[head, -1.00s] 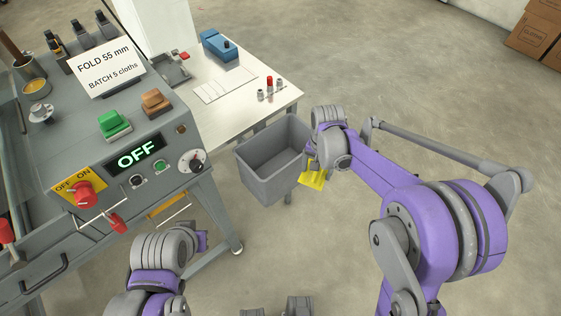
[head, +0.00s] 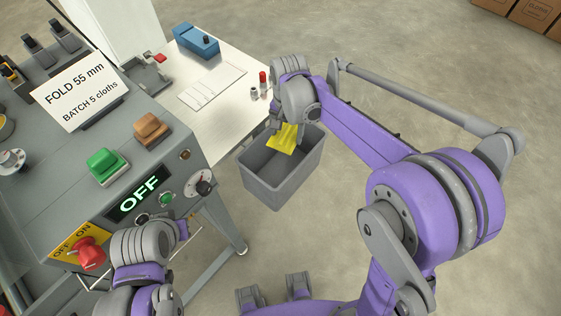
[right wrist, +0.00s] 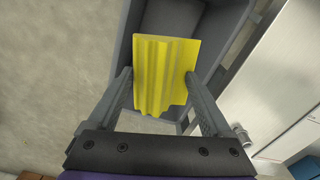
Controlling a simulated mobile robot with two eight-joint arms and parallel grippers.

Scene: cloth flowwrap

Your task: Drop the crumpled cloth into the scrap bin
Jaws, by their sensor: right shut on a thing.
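The yellow cloth (head: 284,139) hangs from my right gripper (head: 277,124), which is shut on it. In the head view the cloth appears over the opening of the grey scrap bin (head: 285,190). In the right wrist view the creased cloth (right wrist: 160,70) lies between the two fingers (right wrist: 162,98), with the bin's wall (right wrist: 122,50) and dark inside behind it. The height of the cloth above the bin's rim is hard to judge. The end of my left arm (head: 181,230) shows beside the machine at lower left; its fingers cannot be made out.
The grey machine (head: 160,185) with an OFF display stands left of the bin. Cardboard boxes (head: 535,14) stand at far right.

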